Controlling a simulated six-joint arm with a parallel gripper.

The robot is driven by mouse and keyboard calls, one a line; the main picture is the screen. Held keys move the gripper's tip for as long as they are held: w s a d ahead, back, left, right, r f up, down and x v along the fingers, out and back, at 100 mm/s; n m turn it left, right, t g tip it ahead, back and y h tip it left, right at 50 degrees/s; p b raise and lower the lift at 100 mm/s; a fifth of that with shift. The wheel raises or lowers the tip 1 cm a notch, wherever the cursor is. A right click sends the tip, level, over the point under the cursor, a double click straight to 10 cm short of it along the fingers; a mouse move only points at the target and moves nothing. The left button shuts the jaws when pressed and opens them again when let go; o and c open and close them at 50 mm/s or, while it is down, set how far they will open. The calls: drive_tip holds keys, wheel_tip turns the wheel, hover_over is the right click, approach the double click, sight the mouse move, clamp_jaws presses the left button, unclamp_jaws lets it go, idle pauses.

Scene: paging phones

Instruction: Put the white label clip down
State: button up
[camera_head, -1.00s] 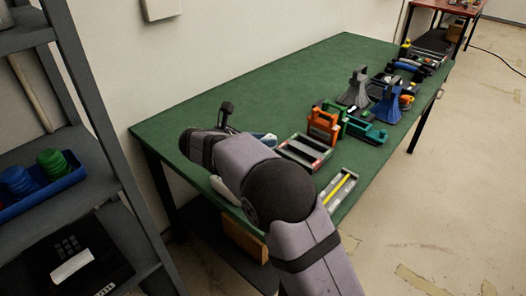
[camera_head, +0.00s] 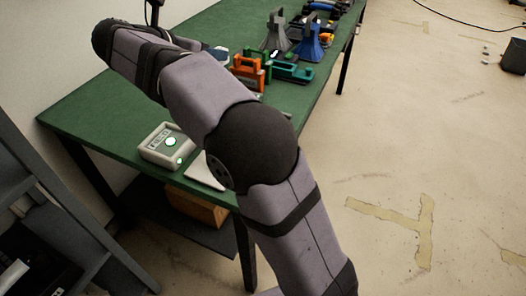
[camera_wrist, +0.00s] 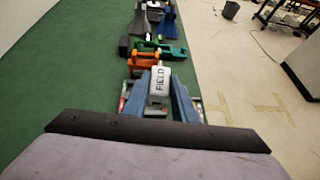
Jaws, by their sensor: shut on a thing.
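The white label clip (camera_wrist: 159,84), marked "FIELD", is between the two blue-grey fingers of my gripper (camera_wrist: 160,74) in the wrist view. The gripper is shut on it. Beneath the clip and fingers, parts of a tray (camera_wrist: 194,109) show at their sides. I cannot tell whether the clip touches the tray. In the head view my arm covers the clip and the tray; only a bit of the gripper (camera_head: 218,53) shows past the arm.
Orange (camera_head: 248,70) and teal (camera_head: 292,72) holders, a grey stand (camera_head: 277,42) and a blue stand (camera_head: 307,45) occupy the green table (camera_head: 95,113) beyond the gripper. The table's left side is clear.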

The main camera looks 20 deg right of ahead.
drive_tip(key=s+d+f+b, duration=0.2)
drive_tip(key=s+d, duration=0.6)
drive_tip(key=s, duration=0.4)
wheel_tip(320, 180, down, 6)
drive_tip(key=s+n+t, duration=0.1)
drive_tip(key=shift+a+f+y, duration=0.15)
drive_tip(key=shift+f+y, duration=0.05)
drive_tip(key=shift+y, duration=0.2)
drive_tip(key=shift+f+b, duration=1.7)
drive_tip(key=shift+f, duration=3.2)
drive_tip(key=shift+f, duration=0.1)
drive_tip(key=shift+f, duration=0.15)
drive_tip(key=o, duration=1)
